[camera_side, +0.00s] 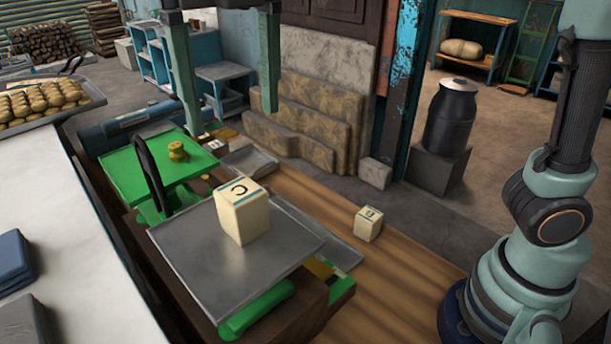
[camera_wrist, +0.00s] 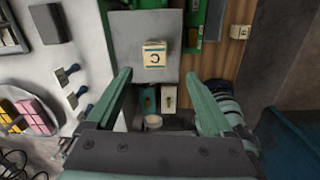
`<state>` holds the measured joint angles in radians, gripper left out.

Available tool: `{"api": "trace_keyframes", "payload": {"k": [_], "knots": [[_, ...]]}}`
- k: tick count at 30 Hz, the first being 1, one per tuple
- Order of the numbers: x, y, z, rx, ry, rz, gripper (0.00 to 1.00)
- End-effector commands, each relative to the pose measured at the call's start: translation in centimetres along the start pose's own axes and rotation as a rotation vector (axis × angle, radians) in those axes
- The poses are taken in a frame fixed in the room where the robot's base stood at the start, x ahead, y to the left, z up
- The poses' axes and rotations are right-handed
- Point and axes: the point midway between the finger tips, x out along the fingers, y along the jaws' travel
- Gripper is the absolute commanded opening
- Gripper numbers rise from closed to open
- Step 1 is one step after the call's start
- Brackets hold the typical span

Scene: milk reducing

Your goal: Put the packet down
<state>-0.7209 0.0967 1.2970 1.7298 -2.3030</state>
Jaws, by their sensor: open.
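The packet (camera_side: 242,212) is a cream block with a dark C-like mark and a teal stripe on top. It stands upright on the grey metal plate (camera_side: 190,262) of a green-framed scale. In the wrist view the packet (camera_wrist: 154,54) lies beyond my fingertips, on the plate (camera_wrist: 122,72). My gripper (camera_side: 228,118) is open and empty, with its two green fingers wide apart above and behind the packet, touching nothing. In the wrist view my gripper (camera_wrist: 160,82) shows both fingers spread, with the packet apart from them.
A smaller cream block (camera_side: 368,224) stands on the wooden table right of the plate. A green plate (camera_side: 120,170) with a brass weight (camera_side: 177,151) is at the scale's other side. A black handle-like upright (camera_side: 150,172) rises between the plates. A white counter (camera_side: 60,240) runs along the left.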

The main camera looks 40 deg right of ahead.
Motion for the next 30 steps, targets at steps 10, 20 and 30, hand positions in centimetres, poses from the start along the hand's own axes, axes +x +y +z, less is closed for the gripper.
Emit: {"api": "trace_keyframes", "payload": {"k": [10, 20, 30], "knots": [[3.0, -9.9, 3.5, 1.078, -0.085, 0.160, 0.86], [8.2, -19.7, 3.7, 2.190, -0.082, 0.431, 0.86], [12.5, -25.2, 2.5, 2.887, 0.011, 0.696, 0.86]]}}
